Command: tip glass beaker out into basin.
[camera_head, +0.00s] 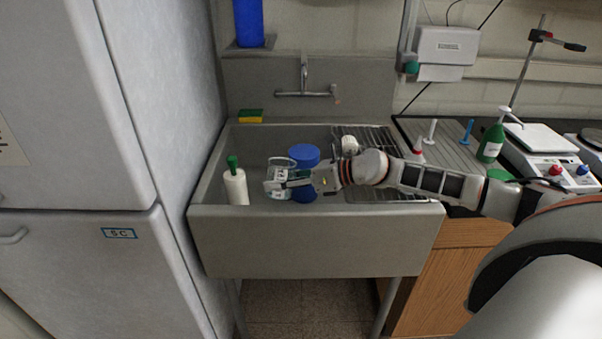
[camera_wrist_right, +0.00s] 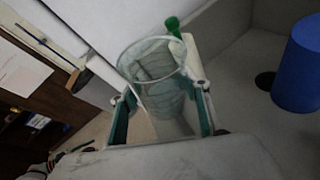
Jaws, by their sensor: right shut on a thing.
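The glass beaker (camera_head: 281,166) is clear and stands about upright between the fingers of my right gripper (camera_head: 276,184), which is shut on it. In the right wrist view the beaker (camera_wrist_right: 155,75) shows between the two fingers of the gripper (camera_wrist_right: 160,110), its open rim toward the top. I cannot tell whether it holds any liquid. The basin (camera_head: 315,235) is a grey sink, and the gripper holds the beaker over its front part. My left gripper is not in view.
A white bottle with a green cap (camera_head: 235,185) stands left of the beaker. A blue cylinder (camera_head: 304,156) stands in the basin behind my gripper, close by. A tap (camera_head: 305,92) is at the back wall, a drying rack (camera_head: 372,140) at right. A tall grey cabinet (camera_head: 165,100) bounds the left.

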